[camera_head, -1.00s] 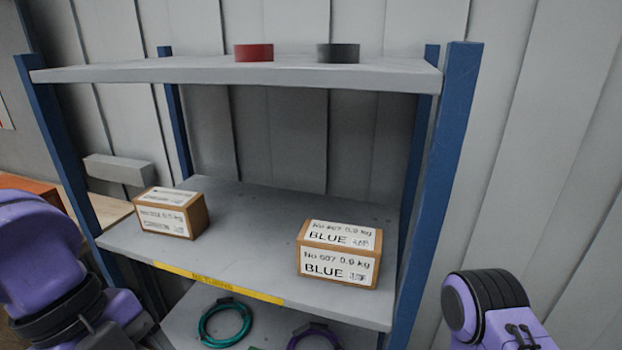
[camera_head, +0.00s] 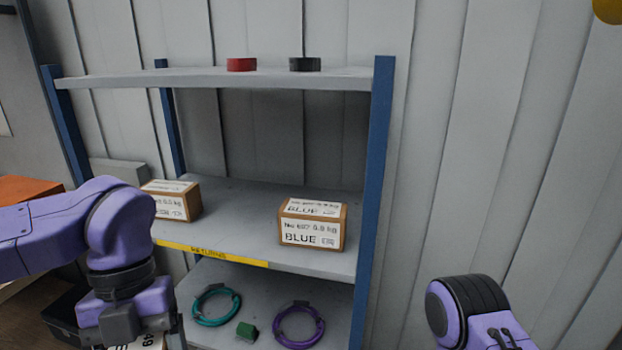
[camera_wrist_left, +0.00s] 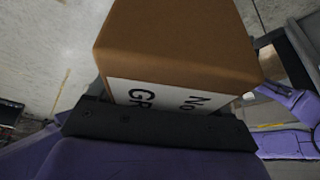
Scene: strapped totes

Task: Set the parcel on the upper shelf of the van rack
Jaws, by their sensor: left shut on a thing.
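My left gripper (camera_head: 125,325) is low at the left of the head view, in front of the rack. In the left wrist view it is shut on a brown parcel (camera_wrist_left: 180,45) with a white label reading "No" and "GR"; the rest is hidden. Only a sliver of white label shows below the gripper in the head view. The van rack has blue posts (camera_head: 378,180), a top shelf (camera_head: 200,80), a middle shelf (camera_head: 235,230) and a lower shelf (camera_head: 260,290). The parcel is apart from these shelves. My right gripper is out of view; only its arm shows.
A red roll (camera_head: 241,64) and a black roll (camera_head: 305,64) stand on the top shelf. On the middle shelf are a "BLUE" box (camera_head: 312,225) and another labelled box (camera_head: 180,205), with free room between. Green (camera_head: 216,305) and purple (camera_head: 298,322) coils lie below.

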